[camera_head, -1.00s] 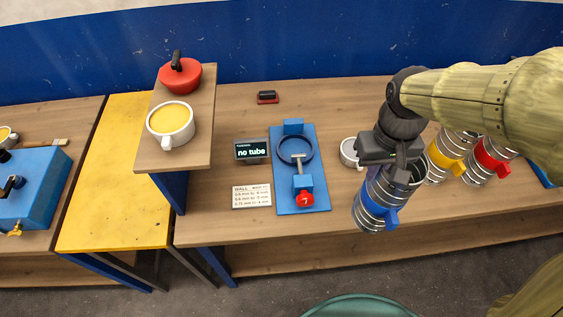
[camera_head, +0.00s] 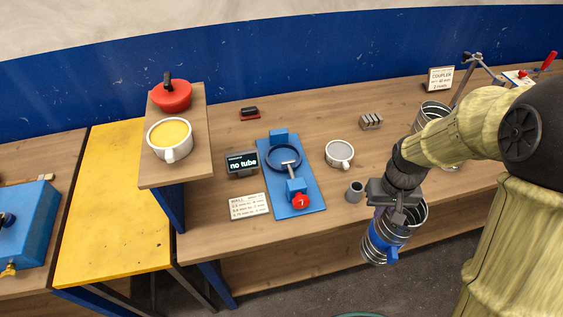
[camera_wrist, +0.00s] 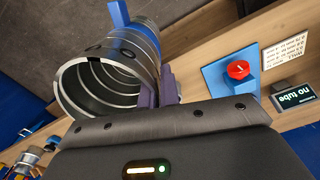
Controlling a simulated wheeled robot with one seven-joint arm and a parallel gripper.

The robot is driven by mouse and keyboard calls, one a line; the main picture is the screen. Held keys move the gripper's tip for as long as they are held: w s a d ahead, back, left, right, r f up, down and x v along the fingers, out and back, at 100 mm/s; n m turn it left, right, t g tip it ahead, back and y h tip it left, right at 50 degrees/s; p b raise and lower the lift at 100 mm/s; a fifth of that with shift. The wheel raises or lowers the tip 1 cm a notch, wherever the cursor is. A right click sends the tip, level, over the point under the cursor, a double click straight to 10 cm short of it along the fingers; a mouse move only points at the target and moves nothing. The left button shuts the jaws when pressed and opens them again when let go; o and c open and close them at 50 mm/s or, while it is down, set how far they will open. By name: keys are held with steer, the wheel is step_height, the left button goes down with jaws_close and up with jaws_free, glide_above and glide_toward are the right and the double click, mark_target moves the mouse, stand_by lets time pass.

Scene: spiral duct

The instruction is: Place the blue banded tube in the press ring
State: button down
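The blue banded tube (camera_head: 374,247) is a ribbed metal tube with a blue band and a blue tab. My gripper (camera_head: 398,213) is shut on its rim and holds it tilted, in front of the bench's front edge in the head view. In the wrist view the tube's open end (camera_wrist: 140,60) faces the camera, with a purple finger (camera_wrist: 168,88) against its wall. The press ring (camera_head: 284,157) is a dark blue ring on a blue base plate (camera_head: 308,187) with a red knob (camera_head: 300,202). The ring looks empty and lies left of my gripper, apart from the tube.
A display (camera_head: 243,162) beside the press reads "no tube". A wall card (camera_head: 248,206) lies in front of it. A mug (camera_head: 339,153) and a small grey cup (camera_head: 355,191) stand between press and gripper. A raised shelf (camera_head: 199,155) holds a yellow-filled mug (camera_head: 170,138) and a red pot (camera_head: 172,95).

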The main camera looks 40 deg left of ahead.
steer(key=w+d+f+m, duration=0.3)
steer(key=w+d+f, duration=0.1)
steer(key=d+f, duration=0.5)
steer(key=w+d+f+m, duration=0.3)
steer(key=w+d+f, duration=0.1)
steer(key=d+f, duration=0.6)
steer(key=shift+w+f+m, duration=0.15)
steer(key=shift+f+m, duration=0.15)
steer(key=shift+f, duration=0.4)
